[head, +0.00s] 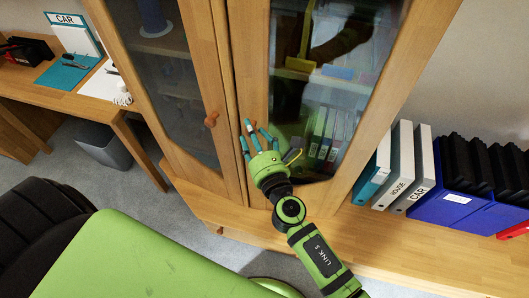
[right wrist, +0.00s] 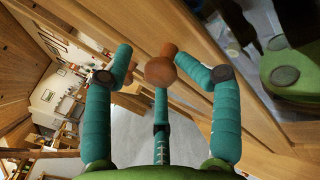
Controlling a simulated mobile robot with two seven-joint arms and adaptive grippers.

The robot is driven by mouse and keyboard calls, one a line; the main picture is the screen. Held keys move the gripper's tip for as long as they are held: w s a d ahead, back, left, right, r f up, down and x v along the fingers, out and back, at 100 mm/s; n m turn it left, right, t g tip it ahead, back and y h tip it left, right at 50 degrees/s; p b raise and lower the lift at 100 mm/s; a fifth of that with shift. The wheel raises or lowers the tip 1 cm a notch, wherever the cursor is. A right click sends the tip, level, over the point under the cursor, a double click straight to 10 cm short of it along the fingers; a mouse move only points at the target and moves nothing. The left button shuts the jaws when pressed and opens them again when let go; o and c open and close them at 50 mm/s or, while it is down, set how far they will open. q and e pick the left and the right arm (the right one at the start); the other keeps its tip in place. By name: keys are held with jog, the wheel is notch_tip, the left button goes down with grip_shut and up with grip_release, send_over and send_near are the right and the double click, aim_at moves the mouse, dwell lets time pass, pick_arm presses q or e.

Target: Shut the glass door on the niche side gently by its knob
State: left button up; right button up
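A wooden cabinet has two glass doors, the left door (head: 203,55) and the right door (head: 247,60). The left door has a round brown knob (head: 211,119). My right gripper (head: 254,135) is in front of the right door's inner edge, its teal fingers around that door's knob. In the right wrist view this knob (right wrist: 160,71) lies between the spread fingers, with a visible gap beside the left finger. Another brown knob shows partly behind that finger. I cannot tell which door is on the niche side. My left gripper is out of view.
A wooden ledge (head: 440,245) on the right bears white binders (head: 400,165) and a blue box (head: 445,205). A desk (head: 75,103) and a grey bin (head: 103,146) stand at left. A green surface (head: 120,260) fills the lower left.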

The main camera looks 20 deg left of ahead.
jog(key=v, duration=1)
jog(key=shift+r, duration=0.25)
jog(key=shift+w, duration=0.1)
jog(key=d+f+m+g+h, duration=0.1)
jog(key=d+f+m+h, duration=0.2)
jog(key=d+f+m, duration=0.5)
jog(key=d+f+m+g+h, duration=0.1)
jog(key=d+f+m+h, duration=0.25)
jog(key=f, duration=0.75)
jog(key=d+f+m+g+h, duration=0.2)
jog(key=d+f+m, duration=0.4)
jog(key=f, duration=0.4)
jog(key=s+d+f+m+g+h, duration=0.3)
jog(key=s+d+f+m+g, duration=0.1)
jog(key=s+d+f+m, duration=1)
jog(key=s+d+f+m+g, duration=0.1)
jog(key=s+m, duration=0.1)
jog(key=s, duration=0.3)
jog(key=s+d+f+m+g+h, duration=0.1)
jog(key=s+d+f+m, duration=0.1)
jog(key=s, duration=0.3)
jog(key=s+d+f+m+g, duration=0.1)
jog(key=s+m, duration=0.3)
jog(key=s, duration=0.2)
jog(key=shift+d+f+g, duration=0.15)
jog(key=shift+d+g, duration=0.25)
